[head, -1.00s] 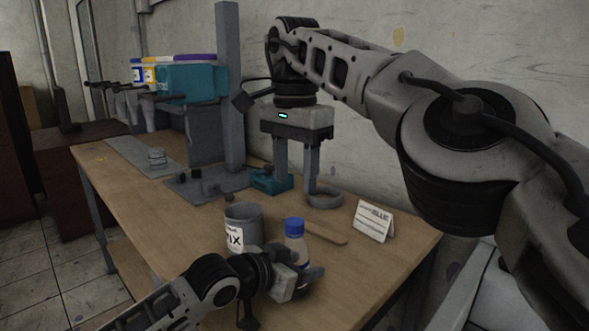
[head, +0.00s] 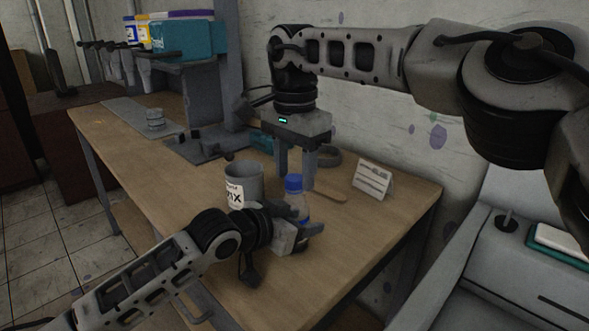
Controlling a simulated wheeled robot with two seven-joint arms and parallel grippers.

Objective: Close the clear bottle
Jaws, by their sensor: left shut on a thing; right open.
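The clear bottle (head: 301,208) stands upright near the front edge of the table, with a blue cap (head: 293,183) on its top. I cannot tell whether the cap is screwed tight. My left gripper (head: 298,228) is shut around the bottle's body from the left and hides part of it. My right gripper (head: 295,173) points down from above with its fingers apart and empty. Its fingertips are close to the cap in the head view, seemingly just behind or above it; the exact gap cannot be told.
A grey cup (head: 243,178) marked "MIX" stands left of the bottle. A flat wooden stick (head: 330,197), a white label card (head: 373,179) and a grey ring (head: 328,155) lie behind and to the right. A grey stand (head: 215,150) is at the back left.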

